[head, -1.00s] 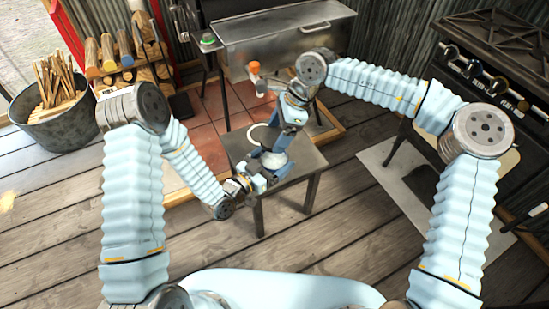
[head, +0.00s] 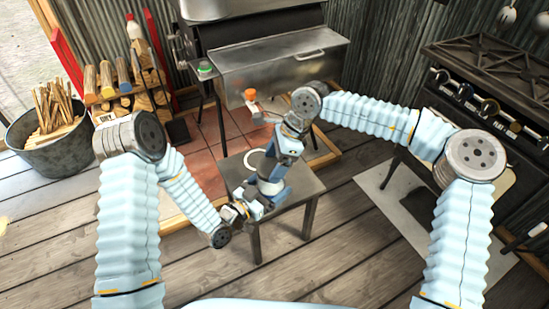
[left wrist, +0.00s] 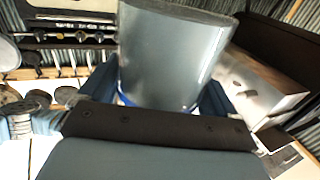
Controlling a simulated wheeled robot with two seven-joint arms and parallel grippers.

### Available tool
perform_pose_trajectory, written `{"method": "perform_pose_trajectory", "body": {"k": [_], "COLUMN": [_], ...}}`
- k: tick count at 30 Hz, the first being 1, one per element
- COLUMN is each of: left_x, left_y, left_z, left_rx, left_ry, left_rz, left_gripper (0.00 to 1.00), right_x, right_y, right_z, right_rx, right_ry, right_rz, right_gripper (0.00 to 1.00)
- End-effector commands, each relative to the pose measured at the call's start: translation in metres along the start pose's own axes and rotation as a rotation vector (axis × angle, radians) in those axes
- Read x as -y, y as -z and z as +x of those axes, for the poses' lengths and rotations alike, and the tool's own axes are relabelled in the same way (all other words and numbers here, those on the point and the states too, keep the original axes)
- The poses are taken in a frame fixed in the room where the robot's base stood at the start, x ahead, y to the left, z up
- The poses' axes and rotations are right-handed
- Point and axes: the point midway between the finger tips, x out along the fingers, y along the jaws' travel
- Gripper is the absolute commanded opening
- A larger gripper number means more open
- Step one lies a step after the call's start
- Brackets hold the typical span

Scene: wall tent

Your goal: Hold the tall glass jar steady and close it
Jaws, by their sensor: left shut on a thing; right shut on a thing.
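The tall glass jar (left wrist: 172,55) fills the middle of the left wrist view as a grey, see-through cylinder with a dark band at its top. My left gripper (head: 258,197) is shut around its side, with a blue finger on either side of it in the left wrist view. In the head view, the jar is mostly hidden by my grippers over the small table (head: 303,187). My right gripper (head: 271,183) points down from above, close to the left one, and is shut. What it grips, seemingly the lid, is hidden behind its fingers.
A pale ring (head: 252,161) lies at the table's back, partly covered by my right gripper. A metal smoker (head: 280,68) stands behind, with an orange-topped thing (head: 250,95) in front. A black stove (head: 480,100) is at right, a wood bucket (head: 55,150) at left.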

Motion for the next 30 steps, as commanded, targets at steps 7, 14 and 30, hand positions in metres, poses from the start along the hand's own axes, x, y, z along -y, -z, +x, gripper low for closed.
{"method": "perform_pose_trajectory", "body": {"k": [7,14,30], "left_x": [0.0000,0.0000,0.0000], "left_y": [0.0012,0.0012,0.0012], "left_z": [0.0004,0.0004,0.0004], "left_rx": [-0.003,-0.003,-0.003], "left_ry": [0.000,0.000,0.000], "left_rz": [0.001,0.001,0.001], "left_gripper": [0.26,0.26,0.26], "right_x": [0.0001,0.0001,0.0002], "right_y": [0.0007,0.0007,0.0042], "right_z": [0.0013,0.0012,0.0094], "right_rx": [0.000,0.000,0.001], "right_ry": [0.000,0.000,0.000], "right_rz": [0.001,0.001,0.002], "right_gripper": [0.53,0.53,0.53]}}
